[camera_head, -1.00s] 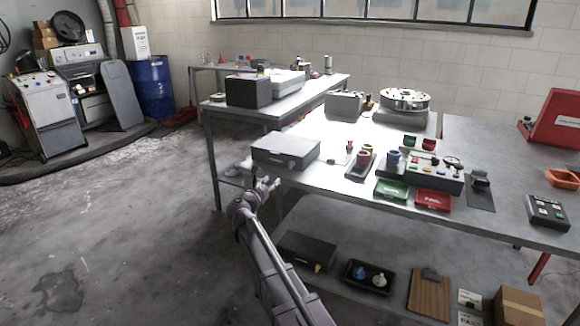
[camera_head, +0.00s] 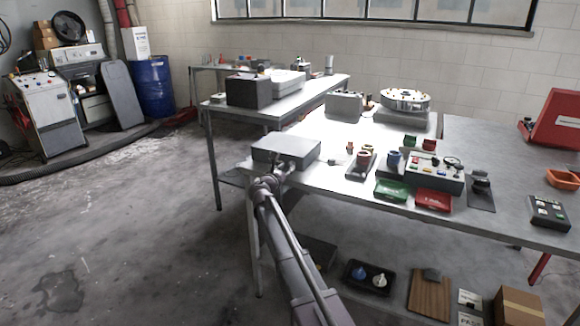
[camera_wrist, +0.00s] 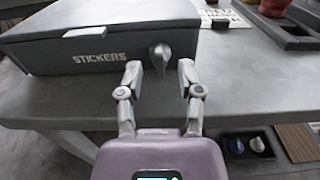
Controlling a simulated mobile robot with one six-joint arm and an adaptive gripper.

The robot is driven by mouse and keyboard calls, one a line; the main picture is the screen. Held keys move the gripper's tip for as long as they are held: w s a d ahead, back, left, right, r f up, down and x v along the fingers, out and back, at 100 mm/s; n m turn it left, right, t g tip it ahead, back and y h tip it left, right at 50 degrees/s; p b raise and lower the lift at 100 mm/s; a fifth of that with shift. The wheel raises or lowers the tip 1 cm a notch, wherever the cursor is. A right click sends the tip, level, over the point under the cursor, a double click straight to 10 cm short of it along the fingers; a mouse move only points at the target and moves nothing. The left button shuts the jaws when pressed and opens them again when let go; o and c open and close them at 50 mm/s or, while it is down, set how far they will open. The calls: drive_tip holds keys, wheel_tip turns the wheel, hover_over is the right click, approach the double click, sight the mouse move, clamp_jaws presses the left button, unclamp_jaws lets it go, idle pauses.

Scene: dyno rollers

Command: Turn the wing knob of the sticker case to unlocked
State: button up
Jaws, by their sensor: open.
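The sticker case (camera_wrist: 60,40) is a grey box with "STICKERS" on its front. It sits at the table's front edge, and in the head view the case (camera_head: 284,148) is at the left end of the near table. Its wing knob (camera_wrist: 160,54) is a small light metal piece on the right part of the front face. My gripper (camera_wrist: 159,72) is open in front of the case, its two fingertips on either side of the knob in the picture. I cannot tell whether they touch it. In the head view my gripper (camera_head: 278,170) hides the knob.
The table edge (camera_wrist: 250,103) runs just below the case. To the right are a cup stand (camera_head: 360,165), a green tray (camera_head: 392,191), a red tray (camera_head: 433,200) and a control box (camera_head: 436,180). A lower shelf holds a black tray (camera_head: 350,278) with knobs.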

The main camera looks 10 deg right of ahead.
sight(291, 165)
drive_tip(key=shift+x, duration=1.3)
drive_tip(key=shift+c, duration=0.2)
clamp_jaws()
drive_tip(key=shift+d, duration=0.2)
drive_tip(key=shift+a, duration=0.1)
